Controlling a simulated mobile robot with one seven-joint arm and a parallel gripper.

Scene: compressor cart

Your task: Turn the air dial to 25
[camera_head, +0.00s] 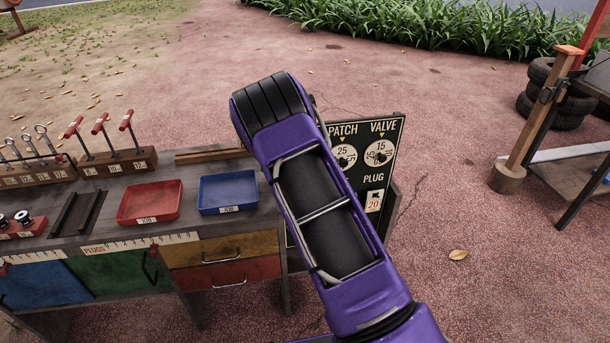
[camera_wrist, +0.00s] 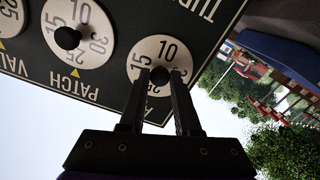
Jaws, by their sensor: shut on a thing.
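The air dial (camera_wrist: 167,52) is a white disc on a dark board, seen upside down in the wrist view. Its 10 is at the top of the picture and its 15 at the left. A partly covered numeral that looks like 25 is at the bottom, on the label side. My gripper (camera_wrist: 161,80) is shut on the black knob (camera_wrist: 157,74) at the dial's middle, one finger on each side. The fingers cover the lower dial, most of its label and any pointer mark. In the head view, my purple arm hides the gripper and this dial.
The patch dial (camera_wrist: 82,35) with its own black knob is beside it; the valve dial (camera_head: 379,152) is further along the board (camera_head: 390,128). A workbench with a red tray (camera_head: 150,201) and a blue tray (camera_head: 228,191) stands at left.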

